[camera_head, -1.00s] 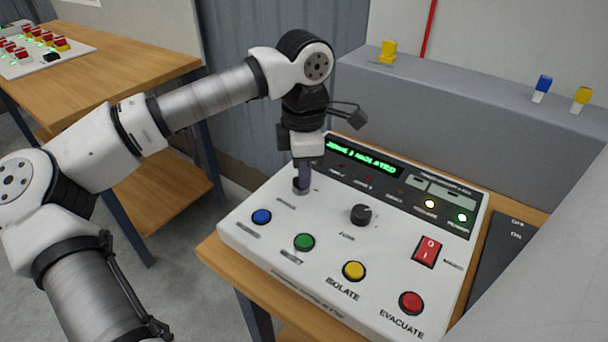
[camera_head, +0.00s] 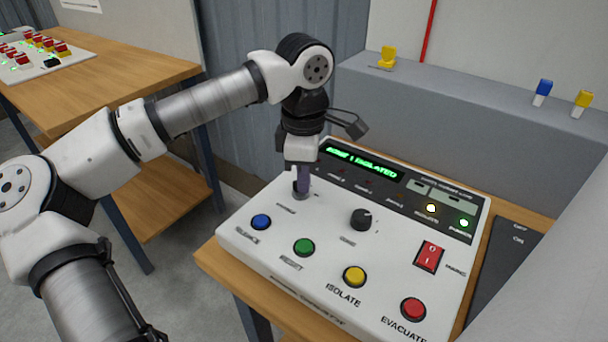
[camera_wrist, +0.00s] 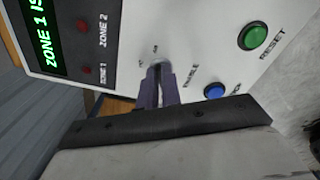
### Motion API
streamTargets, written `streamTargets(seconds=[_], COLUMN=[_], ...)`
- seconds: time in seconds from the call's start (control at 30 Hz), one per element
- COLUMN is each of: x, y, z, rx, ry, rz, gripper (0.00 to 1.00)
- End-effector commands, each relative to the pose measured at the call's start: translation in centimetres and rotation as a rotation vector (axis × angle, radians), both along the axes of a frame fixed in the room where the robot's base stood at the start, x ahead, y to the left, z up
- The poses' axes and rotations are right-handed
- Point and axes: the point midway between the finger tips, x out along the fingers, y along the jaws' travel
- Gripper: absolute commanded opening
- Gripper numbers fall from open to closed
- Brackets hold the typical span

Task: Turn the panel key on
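The white control panel (camera_head: 275,205) lies on a wooden table. Its key switch (camera_head: 296,188) is a dark round collar at the upper left of the panel, mostly covered by my fingers. My gripper (camera_head: 303,186) points down at it with purple fingers. In the wrist view the fingers (camera_wrist: 156,88) are close together around a thin dark piece, which looks like the panel key. Small position marks show just beyond the fingertips, and "ENABLE" is printed beside them. The key's exact angle is hidden. The green display (camera_head: 361,161) reads "ZONE 1 ISOLATED".
Close to the gripper are a blue button (camera_head: 261,222), a green button (camera_head: 304,247) and a black knob (camera_head: 361,219). Farther off are a yellow button (camera_head: 354,277), a red button (camera_head: 413,309) and a red rocker switch (camera_head: 429,257). A grey ledge (camera_head: 450,105) rises behind the panel.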

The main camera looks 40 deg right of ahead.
Motion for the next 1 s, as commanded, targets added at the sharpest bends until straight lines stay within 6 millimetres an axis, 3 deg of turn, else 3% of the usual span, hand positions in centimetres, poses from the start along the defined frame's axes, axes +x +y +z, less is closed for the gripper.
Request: streamTargets(seconds=[0.03,0.17,0.57,1.0], x=[0.0,0.0,0.1,0.0], y=[0.0,0.0,0.0,0.0], z=[0.1,0.1,0.9,10.3], rx=[-0.002,-0.001,0.0,-0.001], ry=[-0.001,-0.001,-0.003,-0.003], rz=[0.0,0.0,0.002,0.003], gripper=[0.12,0.27,0.27,0.27])
